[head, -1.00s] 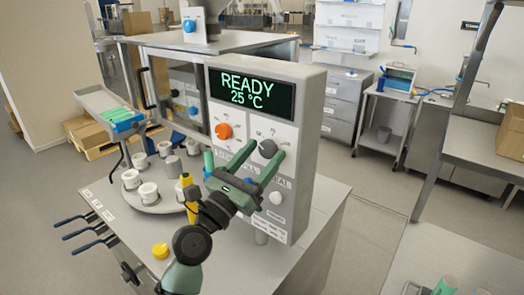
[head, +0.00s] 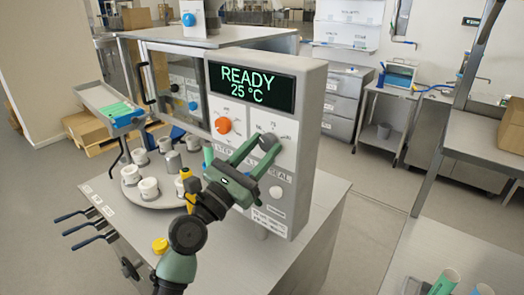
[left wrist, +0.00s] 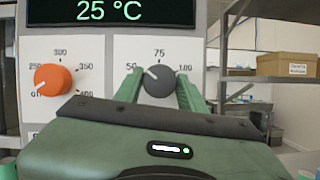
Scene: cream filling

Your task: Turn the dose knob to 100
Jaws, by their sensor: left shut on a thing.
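The dose knob is a dark grey round knob (left wrist: 160,86) on the white panel under the display, with 50, 75 and 100 printed around it. Its white pointer mark aims up and left, on the 50 side of 75. In the head view the knob (head: 268,142) shows at the fingertips. My left gripper (head: 255,147) is shut on the knob, one green finger on each side; in the left wrist view its fingers (left wrist: 160,92) flank the knob. The display (head: 250,86) reads READY, 25 °C. My right gripper is not in view.
An orange knob (head: 223,125) sits just left of the dose knob, and a pale round button (head: 276,192) below it. A round turntable (head: 150,197) with several white cups stands at left, near a yellow knob (head: 160,245).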

